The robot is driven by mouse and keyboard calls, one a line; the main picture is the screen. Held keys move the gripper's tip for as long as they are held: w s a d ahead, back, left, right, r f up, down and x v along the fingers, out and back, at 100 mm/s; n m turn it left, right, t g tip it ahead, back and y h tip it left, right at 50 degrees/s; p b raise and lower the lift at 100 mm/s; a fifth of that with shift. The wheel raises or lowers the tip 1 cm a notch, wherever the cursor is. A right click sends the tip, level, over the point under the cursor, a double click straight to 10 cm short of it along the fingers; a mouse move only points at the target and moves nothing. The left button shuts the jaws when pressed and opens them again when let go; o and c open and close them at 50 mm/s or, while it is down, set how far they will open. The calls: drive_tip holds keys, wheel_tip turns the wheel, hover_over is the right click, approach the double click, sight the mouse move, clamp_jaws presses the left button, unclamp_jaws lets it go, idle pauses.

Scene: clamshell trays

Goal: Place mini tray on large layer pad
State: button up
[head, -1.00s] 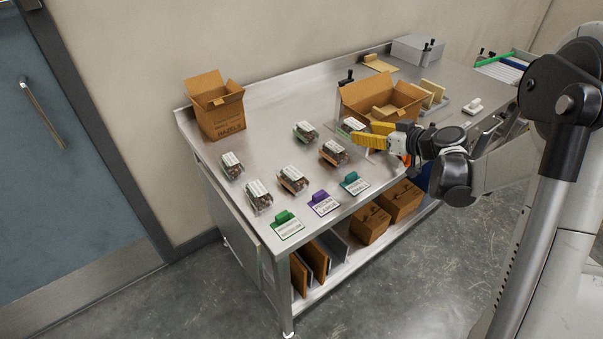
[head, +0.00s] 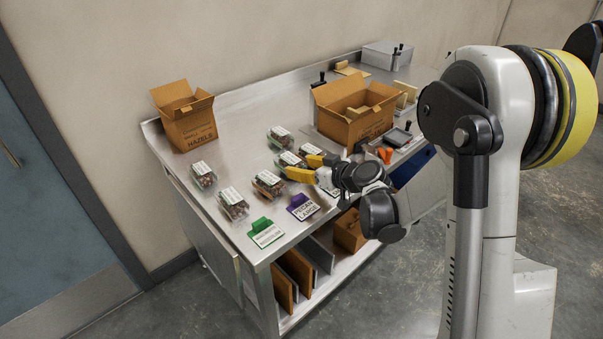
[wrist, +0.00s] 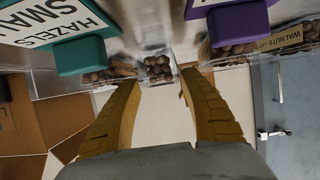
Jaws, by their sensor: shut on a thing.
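My gripper (head: 303,168) has yellow fingers shut on a small clear tray of round brown nuts (head: 290,159), over the front part of the steel table. In the wrist view the held tray (wrist: 158,66) shows between the fingertips. Whether it touches the table is unclear. No pad is clearly marked as the large layer pad. Tan cardboard pieces (head: 372,107) show inside the open middle box (head: 345,131), and a tan flat piece (head: 346,69) lies at the back.
Several filled clear trays, such as one at front left (head: 232,204), stand around my gripper. A HAZELS box (head: 187,118) stands at the back left. Bare steel lies between the boxes.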

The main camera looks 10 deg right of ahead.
drive_tip(key=shift+f, duration=0.15)
drive_tip(key=shift+f, duration=0.1)
drive_tip(key=o, duration=0.9)
